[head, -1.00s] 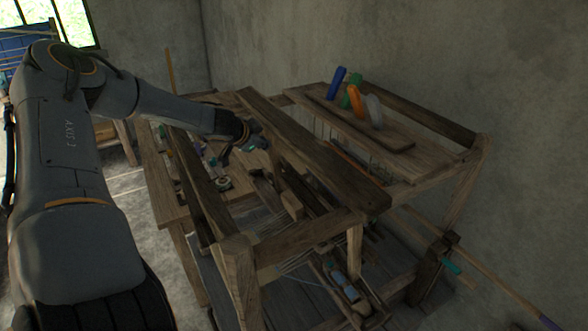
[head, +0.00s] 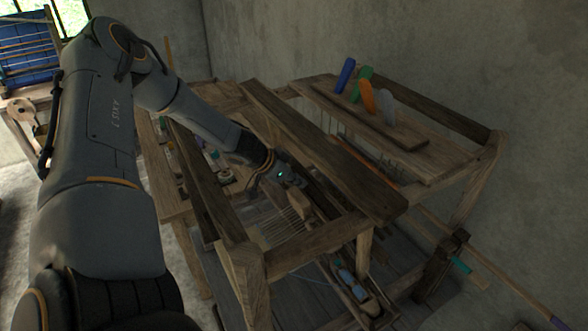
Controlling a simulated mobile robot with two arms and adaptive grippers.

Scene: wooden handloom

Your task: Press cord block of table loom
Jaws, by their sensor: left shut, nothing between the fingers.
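The wooden table loom (head: 244,262) stands in the middle of the head view, with pale warp threads (head: 283,226) strung inside its frame. A small light-wood block (head: 300,206) sits inside the frame beside the threads; it looks like the cord block, but I cannot tell for sure. My left gripper (head: 298,182) is inside the frame, just behind and above this block. It is shut and empty. The fingertips are dark and small, so I cannot tell whether they touch the block. My right gripper is out of view.
A thick top beam (head: 325,155) crosses close to the right of my left gripper, and another beam (head: 202,185) runs to its left. A shelf (head: 405,135) holds several coloured spools (head: 367,97). A tray with blue items (head: 347,284) lies low at the front.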

